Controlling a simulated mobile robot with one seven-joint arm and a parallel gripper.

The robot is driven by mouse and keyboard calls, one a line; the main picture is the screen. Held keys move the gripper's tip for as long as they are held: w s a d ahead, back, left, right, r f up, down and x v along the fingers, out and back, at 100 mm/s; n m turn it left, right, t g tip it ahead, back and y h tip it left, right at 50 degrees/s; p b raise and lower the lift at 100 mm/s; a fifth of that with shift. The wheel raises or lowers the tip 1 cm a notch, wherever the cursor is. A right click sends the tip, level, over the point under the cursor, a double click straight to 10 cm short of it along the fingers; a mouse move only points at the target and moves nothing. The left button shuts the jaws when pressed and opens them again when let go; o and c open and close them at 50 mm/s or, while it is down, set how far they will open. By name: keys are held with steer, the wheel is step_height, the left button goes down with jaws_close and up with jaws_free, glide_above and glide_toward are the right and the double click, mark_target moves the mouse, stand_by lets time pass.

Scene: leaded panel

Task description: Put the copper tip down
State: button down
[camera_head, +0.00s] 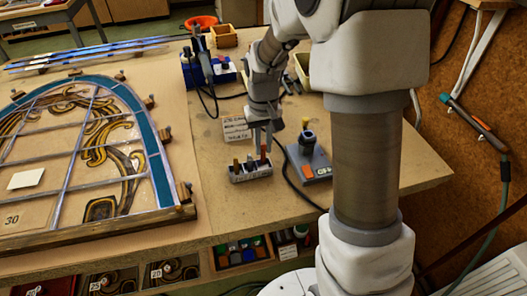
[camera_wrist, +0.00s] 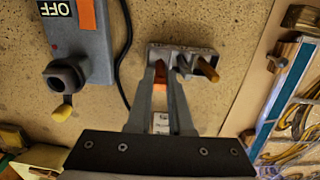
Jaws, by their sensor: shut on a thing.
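The copper tip (camera_head: 263,152) is reddish and upright at the right end of a small grey tip block (camera_head: 250,174). In the wrist view the copper tip (camera_wrist: 160,84) shows orange between the fingers of my gripper (camera_wrist: 168,72), at the left end of the block (camera_wrist: 182,50). In the head view my gripper (camera_head: 263,137) points down over that end, shut on the tip. A brass tip (camera_wrist: 208,69) and a dark grey tip (camera_wrist: 183,66) stand beside it in the block. I cannot tell whether the copper tip's lower end is fully in its hole.
A grey station (camera_head: 309,163) with an orange switch, marked OFF in the wrist view, stands right of the block with its cable close by. The leaded panel (camera_head: 70,150) lies at left. Bare bench lies in front of the block.

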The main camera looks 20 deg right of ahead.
mark_target(263, 148)
steer(key=shift+f, duration=1.4)
steer(key=shift+f, duration=0.2)
steer(key=c, duration=1.1)
jaws_free()
steer(key=shift+r, duration=0.15)
